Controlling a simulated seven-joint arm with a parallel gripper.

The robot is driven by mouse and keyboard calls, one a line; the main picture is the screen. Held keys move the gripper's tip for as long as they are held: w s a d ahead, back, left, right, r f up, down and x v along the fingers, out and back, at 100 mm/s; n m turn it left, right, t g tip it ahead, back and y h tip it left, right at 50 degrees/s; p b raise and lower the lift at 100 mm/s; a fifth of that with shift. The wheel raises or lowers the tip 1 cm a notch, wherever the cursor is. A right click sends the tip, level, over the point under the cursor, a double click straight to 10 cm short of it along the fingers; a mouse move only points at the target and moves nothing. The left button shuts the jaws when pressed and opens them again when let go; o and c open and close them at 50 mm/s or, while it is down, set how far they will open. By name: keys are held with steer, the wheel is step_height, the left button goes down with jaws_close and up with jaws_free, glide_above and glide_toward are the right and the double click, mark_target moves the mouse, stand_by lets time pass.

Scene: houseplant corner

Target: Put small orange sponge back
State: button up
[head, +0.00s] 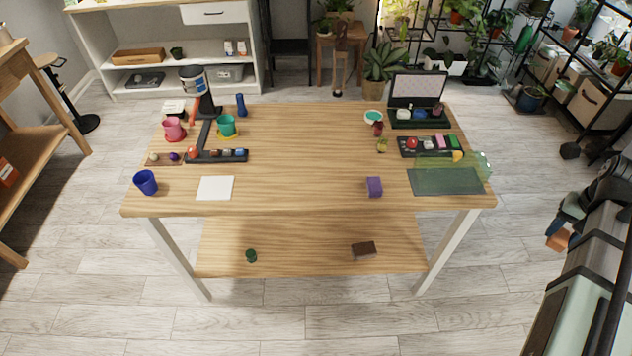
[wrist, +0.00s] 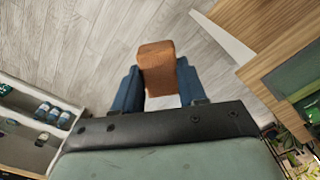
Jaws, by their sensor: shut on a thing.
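The small orange sponge (wrist: 157,62) is a brownish-orange block between the two blue fingers of my gripper (wrist: 158,82) in the wrist view. My gripper is shut on it, and the sponge sticks out past the fingertips. In the head view the sponge (head: 558,241) and my gripper (head: 564,226) are at the right, clear of the table's right edge with floor behind them. A purple block (head: 374,187) stands on the wooden table (head: 290,185) near its front edge.
A dark green mat (head: 445,182) lies at the table's right front, with a translucent green piece over its back part. Behind it are a dark tray (head: 405,152) of small items and an open case (head: 417,88). A white sheet (head: 215,188) lies front left. The table's middle is clear.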

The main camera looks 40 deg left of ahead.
steer(key=s+a+n, duration=0.2)
steer(key=s+a, duration=0.2)
steer(key=a, duration=0.8)
steer(key=s+a+n, duration=0.3)
steer(key=a, duration=0.8)
steer(key=s+a+n, duration=0.2)
steer(key=s+a, duration=0.2)
steer(key=a, duration=0.8)
steer(key=s+a+r+n, duration=0.2)
steer(key=s+a, duration=1.2)
steer(key=a, duration=0.4)
steer(key=s+a+r+n, duration=0.2)
steer(key=s+a, duration=1.1)
steer(key=a, duration=0.5)
steer(key=shift+d+f+m, duration=0.1)
steer(key=shift+f+m, duration=0.55)
steer(key=shift+f, duration=1.95)
steer(key=shift+f+m, duration=0.65)
steer(key=shift+f, duration=1.9)
steer(key=shift+f, duration=0.1)
